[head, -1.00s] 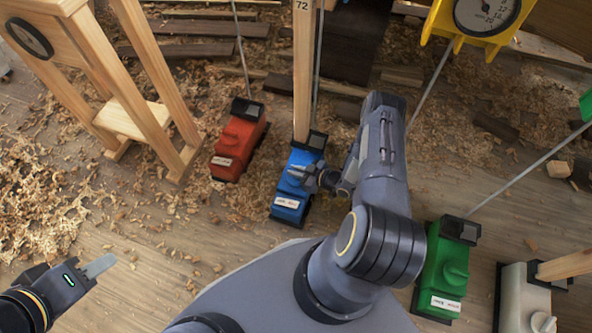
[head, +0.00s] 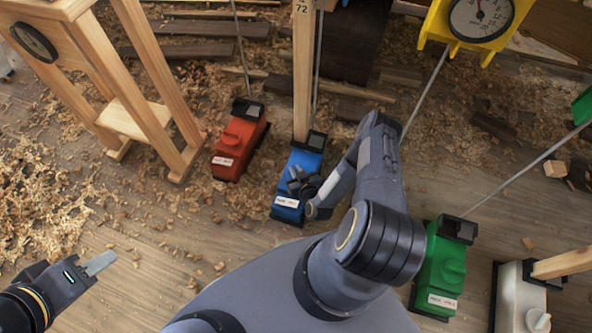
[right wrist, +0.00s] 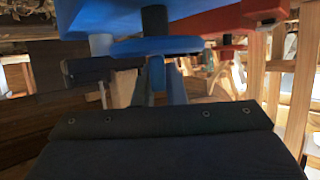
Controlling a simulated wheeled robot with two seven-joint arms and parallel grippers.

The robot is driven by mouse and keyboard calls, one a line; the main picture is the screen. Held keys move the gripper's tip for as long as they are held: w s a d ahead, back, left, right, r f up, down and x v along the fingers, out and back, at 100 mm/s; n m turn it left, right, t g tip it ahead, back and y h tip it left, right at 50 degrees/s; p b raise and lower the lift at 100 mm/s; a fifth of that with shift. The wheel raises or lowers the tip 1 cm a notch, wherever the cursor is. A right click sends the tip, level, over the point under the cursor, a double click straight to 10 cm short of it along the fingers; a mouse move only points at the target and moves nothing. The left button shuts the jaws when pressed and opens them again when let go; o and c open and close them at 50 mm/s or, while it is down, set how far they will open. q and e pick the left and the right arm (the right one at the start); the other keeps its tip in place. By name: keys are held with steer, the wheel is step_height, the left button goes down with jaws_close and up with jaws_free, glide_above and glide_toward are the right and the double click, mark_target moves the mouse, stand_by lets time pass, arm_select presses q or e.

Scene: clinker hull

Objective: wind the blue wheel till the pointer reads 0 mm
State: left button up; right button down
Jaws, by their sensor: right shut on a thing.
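The blue unit (head: 309,158) stands on the floor in the middle of the head view, with a white label on its near end. My right gripper (head: 302,184) is over it, shut on the blue wheel and hiding most of that wheel. The right wrist view shows the blue wheel (right wrist: 155,46) on a dark shaft, with a blue peg close to the jaws. My left gripper (head: 100,263) is empty and looks shut, low at the left, far from the wheel. A thin rod from the blue unit runs up out of view; no pointer for it can be read.
A red unit (head: 240,140) stands left of the blue one; a green unit (head: 442,268) and a white unit (head: 520,298) stand at right. A yellow gauge (head: 481,15) is at top right. A wooden stand (head: 125,85) is at left. Shavings litter the floor.

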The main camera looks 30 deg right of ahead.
stand_by(0.5)
steer(key=c, duration=1.5)
jaws_free()
steer(key=p+v, duration=0.2)
steer(key=v, duration=0.5)
steer(key=shift+s+a+p, duration=0.15)
steer(key=shift+s+p, duration=0.05)
steer(key=shift+p, duration=0.15)
steer(key=shift+s+r, duration=0.1)
steer(key=shift+s, duration=0.1)
